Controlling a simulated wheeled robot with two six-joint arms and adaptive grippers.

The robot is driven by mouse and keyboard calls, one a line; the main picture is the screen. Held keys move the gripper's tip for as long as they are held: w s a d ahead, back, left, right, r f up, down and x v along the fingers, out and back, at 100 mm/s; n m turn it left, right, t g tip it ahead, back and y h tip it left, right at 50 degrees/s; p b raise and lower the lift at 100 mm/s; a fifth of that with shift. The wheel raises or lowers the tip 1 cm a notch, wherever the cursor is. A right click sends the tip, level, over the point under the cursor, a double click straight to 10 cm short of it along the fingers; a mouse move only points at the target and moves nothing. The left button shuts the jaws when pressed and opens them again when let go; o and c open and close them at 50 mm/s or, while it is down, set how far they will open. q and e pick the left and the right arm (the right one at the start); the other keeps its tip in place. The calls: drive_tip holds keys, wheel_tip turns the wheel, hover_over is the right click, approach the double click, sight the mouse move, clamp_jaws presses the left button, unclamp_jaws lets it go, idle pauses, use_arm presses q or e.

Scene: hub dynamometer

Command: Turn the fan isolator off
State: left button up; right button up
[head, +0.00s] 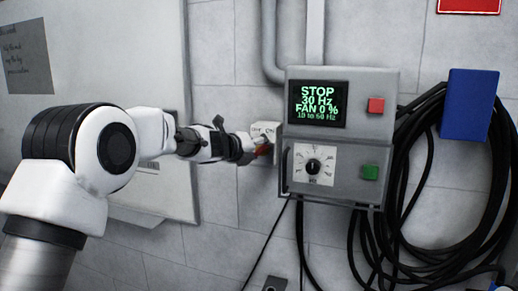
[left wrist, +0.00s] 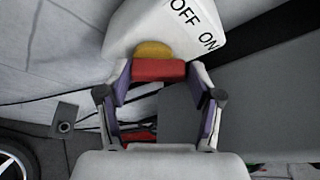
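The fan isolator is a white box (head: 265,130) with OFF and ON lettering, fixed to the wall just left of the grey control unit. It fills the top of the left wrist view (left wrist: 170,25). Its red handle (left wrist: 158,70), with a yellow part behind it, sits below the lettering; in the head view it is a small orange-red patch (head: 264,149), mostly hidden. My left gripper (head: 250,150) is at the handle, and its two fingers (left wrist: 160,82) flank it closely on both sides, seemingly touching it. My right gripper is not in view.
The grey control unit (head: 388,98) has a display reading STOP, 30 Hz, FAN 0 %, a dial (head: 313,166), a red button (head: 376,105) and a green button (head: 370,172). Black cables (head: 400,190) hang at right beside a blue box (head: 469,105). A whiteboard (head: 100,60) is at left.

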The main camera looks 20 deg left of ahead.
use_arm(q)
drive_tip(key=shift+a, duration=0.1)
drive_tip(key=c, duration=0.4)
drive_tip(key=shift+n, duration=0.3)
drive_tip(key=n+t+h+b, duration=0.1)
drive_tip(key=n+b, duration=0.2)
drive_tip(key=n, duration=0.1)
drive_tip(key=n+t+h+b, duration=0.1)
drive_tip(key=n+t+b, duration=0.1)
drive_tip(key=n+b, duration=0.1)
drive_tip(key=f+n+t+b, duration=0.1)
drive_tip(key=n+b, duration=0.2)
drive_tip(key=n, duration=0.2)
drive_tip(key=shift+a+t+h+b, duration=0.3)
drive_tip(key=shift+a+h, duration=0.1)
drive_tip(key=n+t+b, duration=0.1)
drive_tip(key=n+b, duration=0.1)
drive_tip(key=n, duration=0.1)
drive_tip(key=shift+r+n+t+y+b, duration=0.15)
drive_tip(key=shift+n+t+y+b, duration=0.2)
drive_tip(key=shift+n, duration=0.35)
